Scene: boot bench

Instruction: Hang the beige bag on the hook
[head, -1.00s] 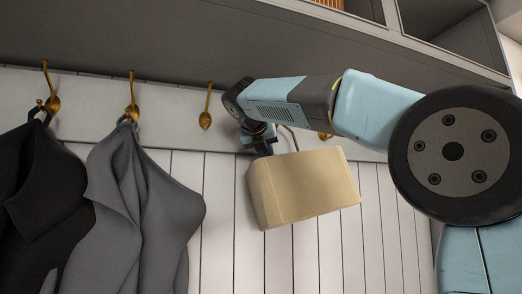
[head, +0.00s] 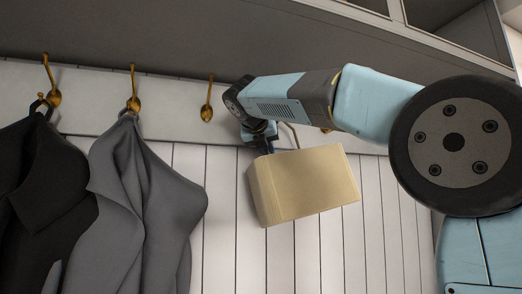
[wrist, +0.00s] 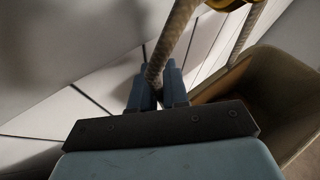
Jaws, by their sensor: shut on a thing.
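The beige bag (head: 305,187) hangs tilted below my gripper (head: 262,142) in the head view, in front of the white panelled wall. My gripper is shut on the bag's rope handle, which shows between the fingers in the wrist view (wrist: 157,88). The bag's open top (wrist: 275,85) is at the right there. A bare brass hook (head: 207,110) is on the rail left of my gripper. Another brass hook (head: 326,130) is mostly hidden behind my arm. A piece of brass (wrist: 224,3) shows at the wrist view's top edge, close to the handle; I cannot tell whether they touch.
A black coat (head: 45,190) and a grey coat (head: 140,190) hang from brass hooks (head: 52,95) (head: 133,102) at the left. A grey shelf (head: 190,35) overhangs the hook rail (head: 175,112). The wall between the grey coat and the bag is clear.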

